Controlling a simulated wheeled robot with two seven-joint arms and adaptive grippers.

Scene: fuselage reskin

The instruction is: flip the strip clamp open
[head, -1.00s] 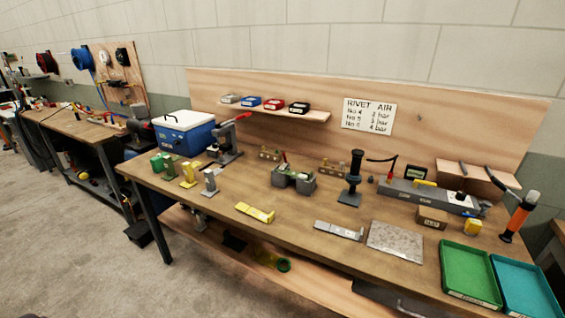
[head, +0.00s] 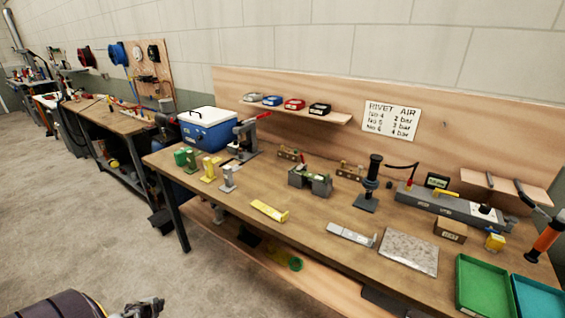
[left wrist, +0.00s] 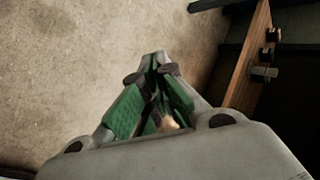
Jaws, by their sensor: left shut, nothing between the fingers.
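No part is labelled as the strip clamp, and I cannot tell for sure which fixture it is. A long grey fixture (head: 455,208) with a yellow lever (head: 446,195) lying along its top sits at the right back of the bench. A grey tool with a red-tipped handle (head: 245,142) stands beside the blue cooler. My left gripper (head: 150,306) shows at the bottom left edge, over the floor and far from both. In the left wrist view its green-padded fingers (left wrist: 157,72) are together and empty above the concrete. My right gripper is out of view.
The wooden bench (head: 290,235) holds a grey block fixture (head: 310,180), a black upright tool (head: 370,185), a metal plate (head: 408,251) and a green tray (head: 482,285). A blue cooler (head: 207,128) stands at its left back. The floor (head: 110,240) in front is clear.

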